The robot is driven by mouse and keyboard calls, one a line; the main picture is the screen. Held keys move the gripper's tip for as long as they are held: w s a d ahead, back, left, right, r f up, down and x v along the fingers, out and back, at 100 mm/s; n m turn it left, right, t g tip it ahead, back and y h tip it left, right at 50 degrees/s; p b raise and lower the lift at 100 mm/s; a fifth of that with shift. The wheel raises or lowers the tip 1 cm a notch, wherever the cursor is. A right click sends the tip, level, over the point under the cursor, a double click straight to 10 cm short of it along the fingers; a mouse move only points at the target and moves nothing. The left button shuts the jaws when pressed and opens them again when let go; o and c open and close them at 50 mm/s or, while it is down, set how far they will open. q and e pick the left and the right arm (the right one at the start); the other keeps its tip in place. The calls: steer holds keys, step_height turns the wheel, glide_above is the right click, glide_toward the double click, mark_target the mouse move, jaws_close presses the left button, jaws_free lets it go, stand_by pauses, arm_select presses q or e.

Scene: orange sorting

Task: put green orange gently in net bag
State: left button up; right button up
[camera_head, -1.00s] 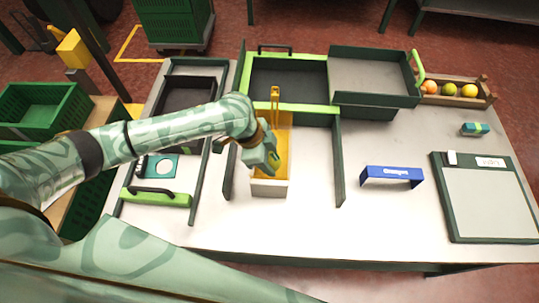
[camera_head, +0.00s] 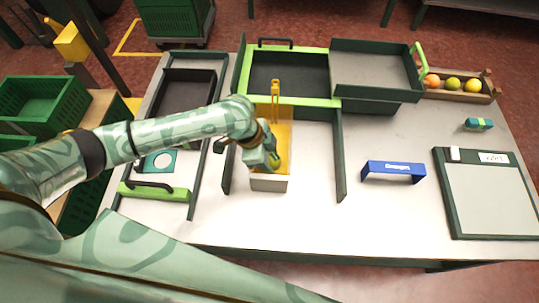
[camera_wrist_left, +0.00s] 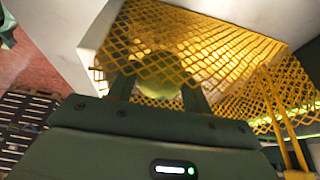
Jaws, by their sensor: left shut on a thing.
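My left gripper (camera_head: 272,160) is down at the yellow net bag (camera_head: 284,135), which hangs on a pale box-like stand (camera_head: 269,184) in the middle of the table. In the left wrist view the gripper (camera_wrist_left: 158,90) is shut on a green orange (camera_wrist_left: 155,76), seen behind the yellow mesh. The net bag (camera_wrist_left: 205,50) spreads around and in front of the fingers, so the fruit is partly hidden. In the head view the held orange is mostly hidden by the gripper. My right gripper is not in view.
A wooden crate (camera_head: 459,97) with several fruits stands at the back right. Green-rimmed trays (camera_head: 330,106) lie behind the bag. A blue bracket (camera_head: 393,170) and a flat scale-like panel (camera_head: 487,200) are to the right. The table front is clear.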

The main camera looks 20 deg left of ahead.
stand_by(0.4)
arm_select(q)
steer(key=o, duration=1.1)
steer(key=shift+c, duration=0.2)
step_height(320, 180, up, 8)
steer(key=p, duration=0.8)
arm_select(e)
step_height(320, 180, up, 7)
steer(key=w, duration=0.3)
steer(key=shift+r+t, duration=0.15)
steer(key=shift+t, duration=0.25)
arm_select(q)
steer(key=shift+f, duration=0.1)
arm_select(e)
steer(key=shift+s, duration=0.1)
